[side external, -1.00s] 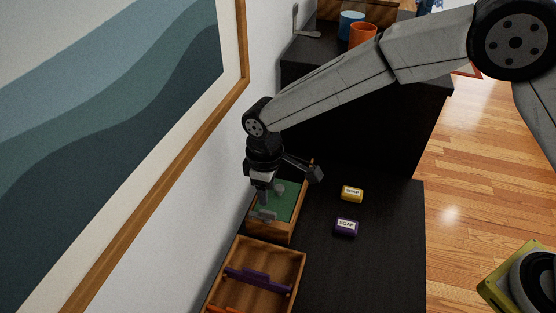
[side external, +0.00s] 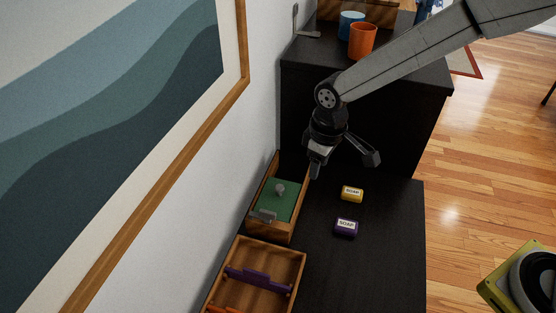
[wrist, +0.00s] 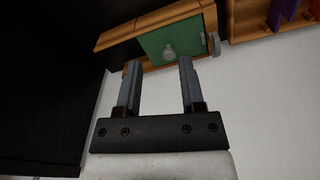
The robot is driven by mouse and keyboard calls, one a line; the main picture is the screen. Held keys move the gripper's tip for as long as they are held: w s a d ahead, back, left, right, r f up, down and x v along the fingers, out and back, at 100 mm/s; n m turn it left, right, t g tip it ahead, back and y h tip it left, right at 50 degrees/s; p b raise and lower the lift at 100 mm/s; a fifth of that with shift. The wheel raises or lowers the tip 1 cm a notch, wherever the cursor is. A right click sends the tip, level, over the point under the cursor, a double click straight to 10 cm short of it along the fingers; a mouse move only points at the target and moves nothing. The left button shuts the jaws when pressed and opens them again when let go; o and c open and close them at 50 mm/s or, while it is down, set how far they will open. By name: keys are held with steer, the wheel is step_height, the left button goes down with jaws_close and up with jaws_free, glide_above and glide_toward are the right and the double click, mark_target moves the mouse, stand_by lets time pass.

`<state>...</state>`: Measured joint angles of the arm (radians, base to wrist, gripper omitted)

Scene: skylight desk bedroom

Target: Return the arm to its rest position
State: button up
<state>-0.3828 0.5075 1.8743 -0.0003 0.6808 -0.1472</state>
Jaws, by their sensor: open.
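My gripper (side external: 317,173) is open and empty, held above the dark desk surface (side external: 370,275) to the right of a wooden box. In the wrist view its two fingers (wrist: 157,85) stand well apart with nothing between them. My arm reaches in from the upper right of the side view.
A second wooden box (side external: 301,270) holds purple and orange items. Yellow soap (side external: 352,194) and purple soap (side external: 345,228) lie nearby. Orange (side external: 362,42) and blue cups stand behind.

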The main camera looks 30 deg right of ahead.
steer(key=s+d+r+m+t, duration=0.1)
steer(key=s+d+m, duration=0.5)
steer(key=s+d, duration=0.7)
steer(key=d, duration=0.3)
steer(key=shift+s+d+r+t, duration=0.3)
steer(key=shift+s+d, duration=0.05)
steer(key=shift+d, duration=0.05)
